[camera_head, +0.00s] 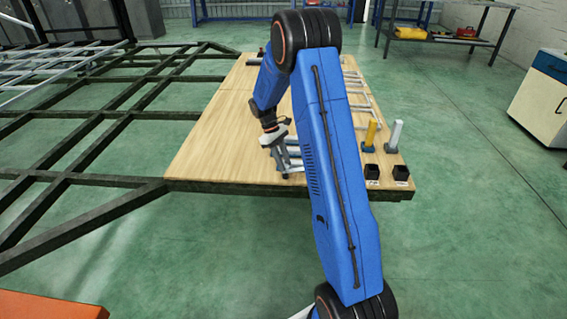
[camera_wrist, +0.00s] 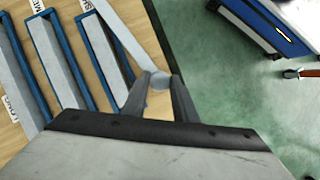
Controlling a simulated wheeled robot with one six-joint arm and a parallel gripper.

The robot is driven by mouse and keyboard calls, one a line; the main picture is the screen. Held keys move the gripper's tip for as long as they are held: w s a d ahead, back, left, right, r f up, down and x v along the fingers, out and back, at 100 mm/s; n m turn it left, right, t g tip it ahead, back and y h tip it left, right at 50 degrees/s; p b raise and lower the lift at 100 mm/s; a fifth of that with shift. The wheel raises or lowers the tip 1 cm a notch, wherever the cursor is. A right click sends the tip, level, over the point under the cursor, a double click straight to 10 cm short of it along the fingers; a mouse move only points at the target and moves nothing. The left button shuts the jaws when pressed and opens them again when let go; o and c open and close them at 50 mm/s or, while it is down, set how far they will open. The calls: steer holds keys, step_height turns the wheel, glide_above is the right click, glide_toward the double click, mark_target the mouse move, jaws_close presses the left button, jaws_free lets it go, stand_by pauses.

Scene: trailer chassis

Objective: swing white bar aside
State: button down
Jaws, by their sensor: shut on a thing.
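My gripper shows in the wrist view (camera_wrist: 163,88), its two grey fingers shut on the end of a white bar (camera_wrist: 125,36). The bar runs from the fingers up and to the left, over the wooden board's edge area. In the head view my gripper (camera_head: 282,170) points down low over the near part of the wooden board (camera_head: 215,140). In that view the held bar is hard to tell from the pale bars beside the gripper, and my blue arm hides part of the board.
Several blue-edged slots with pale bars and labels (camera_wrist: 55,50) lie left of the fingers. A yellow post (camera_head: 371,134), a white post (camera_head: 395,135) and two black boxes (camera_head: 371,172) stand at the board's right.

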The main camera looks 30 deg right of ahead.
steer(key=shift+d+m+y, duration=0.1)
steer(key=shift+m+y, duration=0.4)
steer(key=shift+m, duration=0.8)
steer(key=shift+w+m, duration=0.1)
steer(key=shift+m, duration=0.2)
steer(key=c, duration=1.4)
jaws_free()
steer(key=shift+c, duration=0.2)
steer(key=v, duration=1.7)
steer(key=shift+w+d, duration=0.15)
steer(key=shift+w, duration=0.05)
steer(key=shift+r, duration=0.1)
